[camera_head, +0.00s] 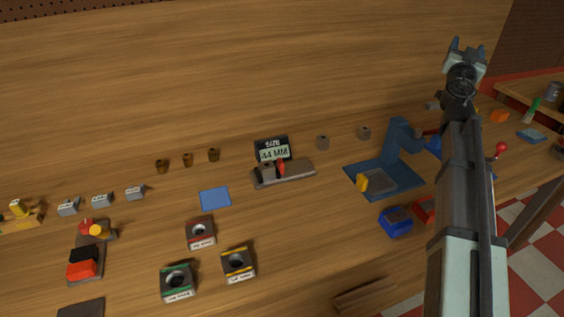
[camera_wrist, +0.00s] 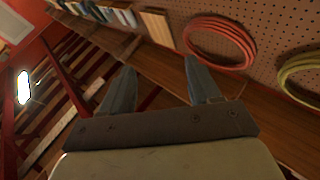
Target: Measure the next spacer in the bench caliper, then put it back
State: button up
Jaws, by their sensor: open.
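The bench caliper (camera_head: 296,177) stands mid-bench in the head view. Its display (camera_head: 273,152) reads "SIZE 44 MM". A grey cylindrical spacer (camera_head: 267,172) sits on the caliper beside a red part (camera_head: 281,168); I cannot tell whether they touch. Three brown hollow cylinders (camera_head: 188,159) stand in a row to the left. My gripper (camera_head: 466,46) is raised at the upper right, away from the caliper. Its fingers are apart and empty in the wrist view (camera_wrist: 160,68).
A blue press-like fixture (camera_head: 403,140) stands right of the caliper. A blue pad (camera_head: 215,198) and several square holders with round holes (camera_head: 200,232) lie in front. Grey labelled blocks (camera_head: 102,200) are at left. My arm hides part of the right bench.

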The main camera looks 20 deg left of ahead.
jog(key=a+f+m+g+h, duration=0.2)
jog(key=a+f+m, duration=0.15)
jog(key=a, duration=0.35)
jog(key=a+f+m+g+h, duration=0.2)
jog(key=a+m+g, duration=0.15)
jog(key=a, duration=0.25)
jog(key=n+g+y, duration=0.1)
jog(key=g+y, duration=0.2)
jog(key=g, duration=1)
send_near(280, 161)
jog(key=x, duration=1)
jog(key=shift+w+f, duration=0.2)
jog(key=shift+f, duration=0.1)
jog(key=shift+c, duration=0.4)
grip_shut()
